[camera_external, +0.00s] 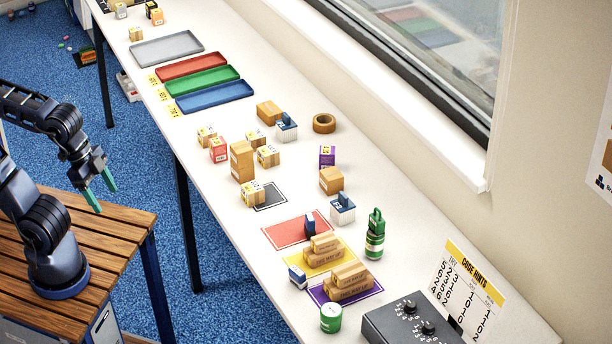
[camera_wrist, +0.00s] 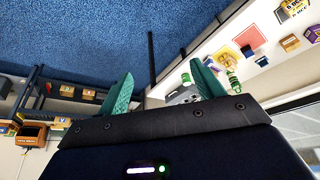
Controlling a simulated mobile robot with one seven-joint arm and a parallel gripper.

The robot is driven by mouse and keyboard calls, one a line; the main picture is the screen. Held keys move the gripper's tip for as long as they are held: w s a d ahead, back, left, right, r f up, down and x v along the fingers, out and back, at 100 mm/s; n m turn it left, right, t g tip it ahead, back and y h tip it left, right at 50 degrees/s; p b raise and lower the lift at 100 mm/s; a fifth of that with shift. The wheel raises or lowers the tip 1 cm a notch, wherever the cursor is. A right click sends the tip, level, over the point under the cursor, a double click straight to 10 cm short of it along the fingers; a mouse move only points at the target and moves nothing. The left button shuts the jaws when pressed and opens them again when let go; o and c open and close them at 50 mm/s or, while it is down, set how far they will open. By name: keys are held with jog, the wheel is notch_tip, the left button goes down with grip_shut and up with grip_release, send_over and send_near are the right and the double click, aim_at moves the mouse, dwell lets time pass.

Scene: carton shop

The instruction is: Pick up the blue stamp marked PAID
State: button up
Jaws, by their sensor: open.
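Several small blue-and-white stamps stand on the long white table in the external view: one blue-topped stamp (camera_external: 287,128) near the tape roll, another blue-topped stamp (camera_external: 342,209) right of the red mat, an upright dark blue piece (camera_external: 310,226) by the red mat, and a blue-and-white block (camera_external: 298,276) left of the purple mat. I cannot read PAID on any of them. My gripper (camera_external: 99,190) is open and empty, its teal fingers pointing down over the wooden slatted stand, well left of the table. Both fingers (camera_wrist: 162,82) show apart in the wrist view.
A green bottle (camera_external: 375,236), a green-and-white tin (camera_external: 331,318) and a dark dial box (camera_external: 412,322) stand nearby. Cartons, a tape roll (camera_external: 324,123) and coloured trays (camera_external: 214,96) are farther back. The window wall borders the table.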

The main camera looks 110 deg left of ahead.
jog(key=c, duration=0.4)
jog(key=shift+o, duration=0.2)
